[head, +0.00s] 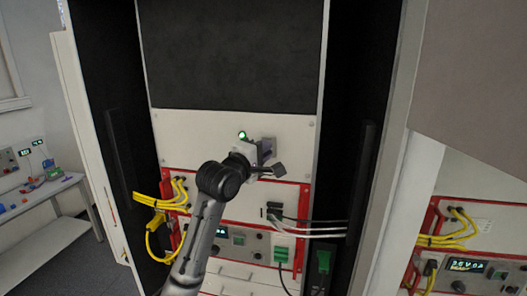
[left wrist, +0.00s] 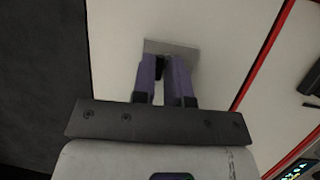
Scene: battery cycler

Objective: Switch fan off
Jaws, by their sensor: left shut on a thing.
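The fan switch has a grey plate (head: 269,144) on the white panel, mostly hidden behind my left gripper in the head view. My left gripper (head: 263,151) is at this plate. In the left wrist view the plate (left wrist: 186,50) lies just beyond the fingertips of my left gripper (left wrist: 164,68). Its two purple-grey fingers are closed on a small dark switch knob (left wrist: 160,63) at the plate. How the knob is turned is hard to see. A lit green lamp (head: 242,135) is on the panel just left of the gripper. My right gripper is not in view.
Red-framed cycler units with yellow cables (head: 172,195) and white cables (head: 310,229) sit below the panel. Open dark cabinet doors (head: 123,160) stand at either side. A bench (head: 42,190) with small devices is at the far left.

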